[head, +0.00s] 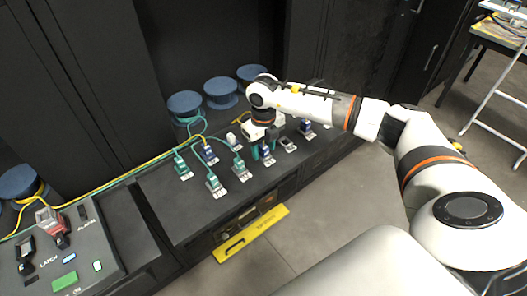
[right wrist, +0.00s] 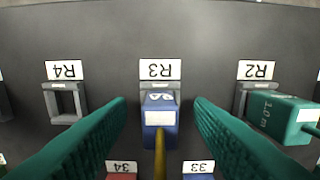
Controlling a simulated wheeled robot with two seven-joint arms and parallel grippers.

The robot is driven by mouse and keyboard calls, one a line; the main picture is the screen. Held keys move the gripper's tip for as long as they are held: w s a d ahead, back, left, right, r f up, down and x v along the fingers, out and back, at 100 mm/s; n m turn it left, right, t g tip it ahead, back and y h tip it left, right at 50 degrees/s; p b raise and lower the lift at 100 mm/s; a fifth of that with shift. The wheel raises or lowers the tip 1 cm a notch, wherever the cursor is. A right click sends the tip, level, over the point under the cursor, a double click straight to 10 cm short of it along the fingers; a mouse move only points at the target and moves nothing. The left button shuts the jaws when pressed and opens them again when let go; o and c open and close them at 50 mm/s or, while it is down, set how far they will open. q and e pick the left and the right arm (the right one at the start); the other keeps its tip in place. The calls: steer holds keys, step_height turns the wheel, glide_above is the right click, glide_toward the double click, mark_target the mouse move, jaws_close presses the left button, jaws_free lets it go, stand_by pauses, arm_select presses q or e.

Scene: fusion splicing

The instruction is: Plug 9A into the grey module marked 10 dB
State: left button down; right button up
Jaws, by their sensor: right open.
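A blue plug marked 9A (right wrist: 160,115) sits in the holder labelled R3 (right wrist: 160,85), with a yellow cable running from it toward the bottom of the right wrist view. My right gripper (right wrist: 160,104) is open, its green fingers on either side of the plug with a gap at each side. In the head view my right gripper (head: 262,150) reaches down over the right part of the dark bench, and a blue plug (head: 267,156) shows by its fingers. I cannot read a 10 dB mark on any module. My left gripper is out of view.
A green plug (right wrist: 287,118) sits at R2; the R4 holder (right wrist: 66,103) is empty. Several green and blue plugs (head: 213,182) stand on the bench. Blue spools (head: 220,88) stand behind, and a device marked LATCH (head: 50,265) is at left.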

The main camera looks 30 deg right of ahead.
mark_target(263, 146)
jaws_close()
steer(key=shift+r, duration=0.15)
steer(key=shift+r+p, duration=1.9)
steer(key=shift+r, duration=0.95)
